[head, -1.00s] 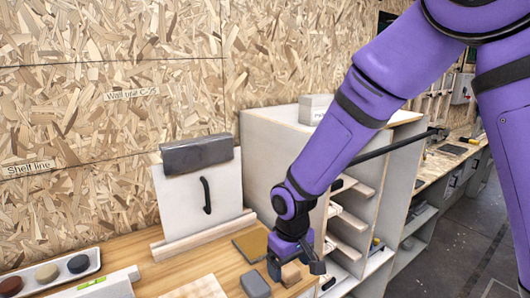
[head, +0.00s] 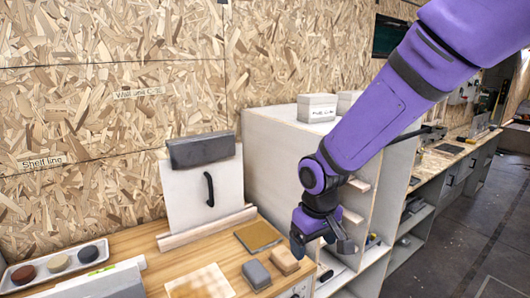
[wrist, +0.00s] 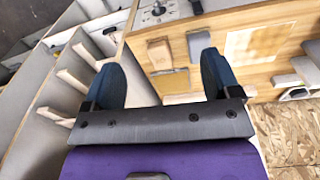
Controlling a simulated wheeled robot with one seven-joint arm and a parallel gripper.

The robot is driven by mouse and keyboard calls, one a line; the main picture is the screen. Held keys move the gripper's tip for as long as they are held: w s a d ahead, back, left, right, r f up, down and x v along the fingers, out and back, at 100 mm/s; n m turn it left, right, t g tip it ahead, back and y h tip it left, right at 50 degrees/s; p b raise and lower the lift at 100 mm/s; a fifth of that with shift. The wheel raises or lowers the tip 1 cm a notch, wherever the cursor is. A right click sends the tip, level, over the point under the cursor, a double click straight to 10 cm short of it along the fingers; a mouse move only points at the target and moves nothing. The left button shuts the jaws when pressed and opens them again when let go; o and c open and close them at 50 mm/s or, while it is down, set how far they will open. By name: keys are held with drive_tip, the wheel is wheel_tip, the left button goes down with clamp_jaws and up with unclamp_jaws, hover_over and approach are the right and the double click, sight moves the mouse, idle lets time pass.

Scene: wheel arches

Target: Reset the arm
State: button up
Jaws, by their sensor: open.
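My purple arm reaches in from the upper right in the head view. My gripper (head: 322,248) hangs at its end, above the right edge of the wooden bench top. In the wrist view my gripper (wrist: 160,85) shows two dark blue fingers spread apart with nothing between them. A tan block (head: 284,261) and a grey block (head: 256,274) lie on the bench just left of the gripper, apart from it. The tan block (wrist: 160,54) and grey block (wrist: 199,45) also show beyond the fingers in the wrist view.
A grey shelf unit (head: 270,150) with small ledges stands behind and beside my arm. A white panel with a black handle (head: 226,190) leans at the wall under a dark grey block (head: 201,149). A white tray (head: 20,284) holds three round pieces at left.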

drive_tip(key=s+d+r+m+t, duration=0.1)
drive_tip(key=s+d+r+m, duration=0.15)
drive_tip(key=d+r, duration=0.4)
drive_tip(key=s+d+r+m+t, duration=0.1)
drive_tip(key=s+d+r, duration=0.3)
drive_tip(key=d+r, duration=0.25)
drive_tip(key=s+d+r+m+t, duration=0.1)
drive_tip(key=s+d+r, duration=0.2)
drive_tip(key=s, duration=0.3)
drive_tip(key=s+d+r+m+t, duration=0.1)
drive_tip(key=s+d+r, duration=0.2)
drive_tip(key=s, duration=0.3)
drive_tip(key=shift+d+r, duration=0.25)
drive_tip(key=shift+d, duration=0.1)
